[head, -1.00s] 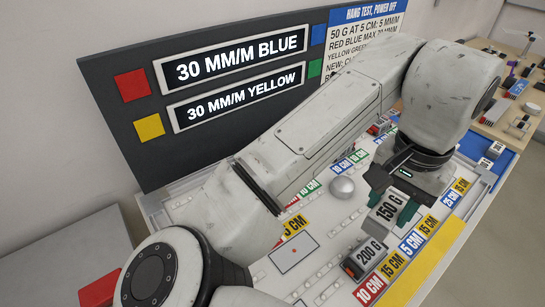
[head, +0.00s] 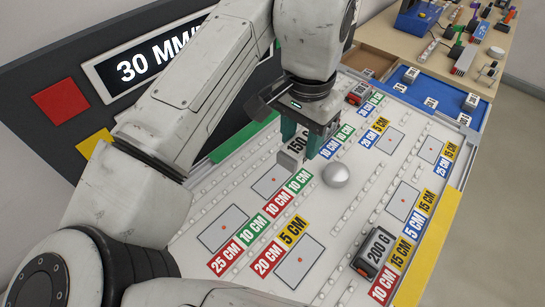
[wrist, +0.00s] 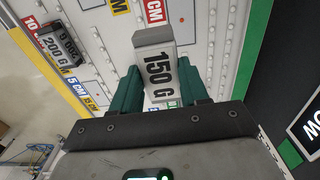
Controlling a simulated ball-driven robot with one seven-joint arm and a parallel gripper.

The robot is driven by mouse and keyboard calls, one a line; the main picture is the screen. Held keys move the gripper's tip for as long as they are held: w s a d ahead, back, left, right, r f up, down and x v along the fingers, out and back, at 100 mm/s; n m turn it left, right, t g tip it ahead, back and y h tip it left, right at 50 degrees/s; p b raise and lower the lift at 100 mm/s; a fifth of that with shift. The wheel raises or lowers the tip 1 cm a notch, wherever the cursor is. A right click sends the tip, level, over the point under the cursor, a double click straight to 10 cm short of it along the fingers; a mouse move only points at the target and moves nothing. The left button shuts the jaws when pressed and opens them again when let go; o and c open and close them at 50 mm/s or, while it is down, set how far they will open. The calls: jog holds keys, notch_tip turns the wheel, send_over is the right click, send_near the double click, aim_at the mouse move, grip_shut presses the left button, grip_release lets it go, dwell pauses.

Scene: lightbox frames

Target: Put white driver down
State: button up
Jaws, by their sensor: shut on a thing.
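My gripper (head: 306,146) is shut on a light grey block marked 150 G (head: 290,159). In the wrist view, the block (wrist: 157,77) sits between the green fingers (wrist: 158,66), label toward the camera. I hold it over the white panel (head: 262,290), left of a silver dome (head: 336,174); I cannot tell whether it is clear of the surface. I can make out no white driver in these frames.
A dark 200 G block (head: 374,252) stands at the panel's front right. A dark sign board (head: 50,150) rises behind the panel. A blue mat (head: 425,88) and a wooden table with small tools (head: 500,55) lie at the back right.

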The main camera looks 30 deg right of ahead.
jog(key=w+a+f, duration=0.1)
jog(key=f, duration=0.2)
jog(key=w+a+f, duration=0.1)
jog(key=f, duration=0.1)
jog(key=w+a+f+p, duration=0.1)
jog(key=f, duration=0.2)
jog(key=shift+w+a+f, duration=0.2)
jog(key=shift+w+f, duration=0.05)
jog(key=shift+f, duration=0.25)
jog(key=shift+f, duration=0.6)
jog(key=o, duration=1.2)
jog(key=shift+c, duration=0.2)
notch_tip(320, 180, up, 13)
jog(key=b, duration=0.1)
